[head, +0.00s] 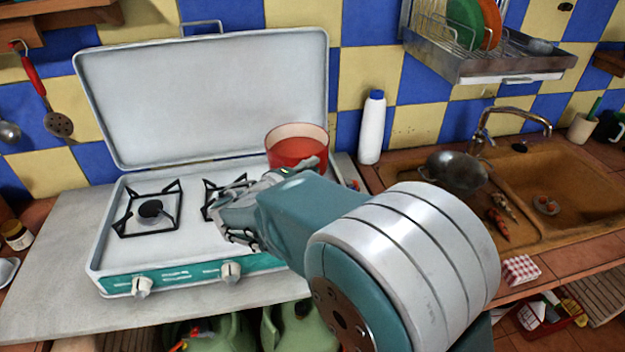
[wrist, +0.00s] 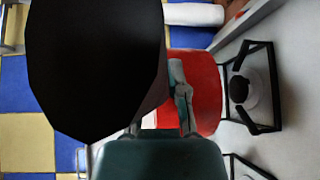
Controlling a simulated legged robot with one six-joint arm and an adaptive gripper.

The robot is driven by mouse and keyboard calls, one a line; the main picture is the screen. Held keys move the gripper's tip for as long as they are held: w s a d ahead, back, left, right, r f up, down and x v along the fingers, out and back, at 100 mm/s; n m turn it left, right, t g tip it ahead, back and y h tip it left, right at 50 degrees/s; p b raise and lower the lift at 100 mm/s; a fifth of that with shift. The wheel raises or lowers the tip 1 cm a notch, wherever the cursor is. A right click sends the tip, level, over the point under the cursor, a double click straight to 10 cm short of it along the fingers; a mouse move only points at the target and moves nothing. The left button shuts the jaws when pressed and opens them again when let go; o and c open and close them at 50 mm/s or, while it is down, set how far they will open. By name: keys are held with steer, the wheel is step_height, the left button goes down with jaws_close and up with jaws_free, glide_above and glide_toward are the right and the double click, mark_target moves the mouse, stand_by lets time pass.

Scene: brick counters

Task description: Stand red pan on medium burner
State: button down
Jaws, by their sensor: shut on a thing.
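The red pan (head: 297,150) is at the back right of the white stove (head: 190,255), in front of its raised lid. It looks roughly level, and my arm hides its lower part. In the wrist view the red pan (wrist: 205,95) shows beyond my gripper (wrist: 161,112), which is shut on it. The exact grip is partly hidden by a large dark shape. A burner with a black grate (wrist: 247,88) is beside the pan there. In the head view the left burner (head: 150,210) is bare, and the middle burner (head: 215,195) is partly covered by my gripper.
The raised lid (head: 210,100) stands behind the stove. A white bottle with a blue cap (head: 373,128) stands right of the pan. Further right are a sink (head: 570,195) with a dark pan (head: 455,172) and a wall dish rack (head: 485,60).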

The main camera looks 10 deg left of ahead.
steer(key=shift+w+f, duration=0.25)
steer(key=shift+w, duration=0.05)
steer(key=shift+d+f, duration=0.1)
steer(key=shift+f, duration=1.6)
steer(key=c, duration=0.7)
jaws_free()
steer(key=shift+f, duration=0.1)
steer(key=shift+o, duration=0.2)
steer(key=v, duration=1.2)
